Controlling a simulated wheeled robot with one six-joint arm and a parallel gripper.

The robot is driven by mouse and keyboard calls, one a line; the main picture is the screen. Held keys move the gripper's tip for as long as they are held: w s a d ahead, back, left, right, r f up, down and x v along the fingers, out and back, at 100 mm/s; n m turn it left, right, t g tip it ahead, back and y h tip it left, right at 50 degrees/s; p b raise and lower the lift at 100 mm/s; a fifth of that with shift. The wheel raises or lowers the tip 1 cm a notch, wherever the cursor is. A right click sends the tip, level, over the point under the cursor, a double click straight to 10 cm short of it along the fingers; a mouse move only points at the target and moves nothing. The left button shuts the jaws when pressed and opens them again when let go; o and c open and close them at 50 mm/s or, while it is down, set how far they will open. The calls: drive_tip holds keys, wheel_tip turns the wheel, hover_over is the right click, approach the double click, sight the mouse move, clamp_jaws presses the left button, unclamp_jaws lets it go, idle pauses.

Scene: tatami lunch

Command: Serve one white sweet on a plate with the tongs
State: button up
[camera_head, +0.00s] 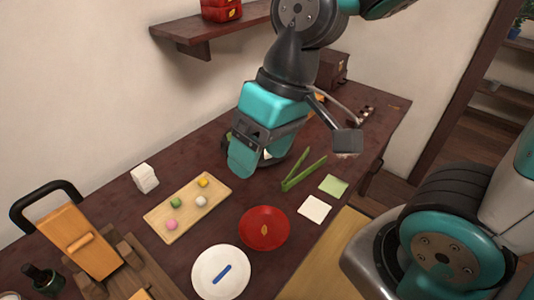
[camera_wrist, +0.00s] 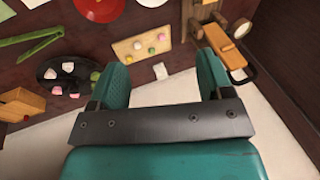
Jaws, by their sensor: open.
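The green tongs (camera_head: 303,173) lie on the table right of the sweets board and also show at upper left in the wrist view (camera_wrist: 32,42). A small white sweet (camera_head: 201,201) sits on a light wooden board (camera_head: 165,232) with green, yellow and pink ones. A red plate (camera_head: 264,241) and a white plate (camera_head: 207,283) with a blue strip on it stand nearer. My gripper (camera_head: 295,152) is open and empty above the far part of the table, apart from the tongs. Its two teal fingers show spread in the wrist view (camera_wrist: 161,62).
A black dish (camera_wrist: 68,79) with pink and white pieces lies by my gripper, mostly hidden in the head view. A white block (camera_head: 145,178), a wooden box with a black handle (camera_head: 80,240) and a dark bottle (camera_head: 42,280) stand left. White (camera_head: 314,208) and green (camera_head: 334,186) squares lie right.

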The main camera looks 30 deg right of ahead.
drive_tip(key=w+d+f+m+h, duration=0.1)
drive_tip(key=w+d+f+m, duration=0.45)
drive_tip(key=w, duration=0.35)
drive_tip(key=w+d+f+m+h, duration=0.2)
drive_tip(key=w+d+f+m, duration=0.2)
drive_tip(key=d+f+m, duration=0.2)
drive_tip(key=w+d+f+m+h+b, duration=0.1)
drive_tip(key=w+d+f+m, duration=0.4)
drive_tip(key=d+f, duration=0.5)
wheel_tip(320, 180, down, 3)
drive_tip(key=shift+d+r+m+h, duration=0.15)
drive_tip(key=shift+d+m+h, duration=0.3)
drive_tip(key=shift+m, duration=0.5)
drive_tip(key=shift+a, duration=0.15)
drive_tip(key=f+b, duration=0.2)
drive_tip(key=f, duration=0.1)
drive_tip(key=f+b, duration=0.2)
drive_tip(key=f, duration=0.1)
drive_tip(key=f+b, duration=0.2)
drive_tip(key=f, duration=0.1)
drive_tip(key=shift+w+d+b, duration=0.25)
drive_tip(key=shift+d+b, duration=0.15)
drive_tip(key=c, duration=0.7)
drive_tip(key=shift+r, duration=0.15)
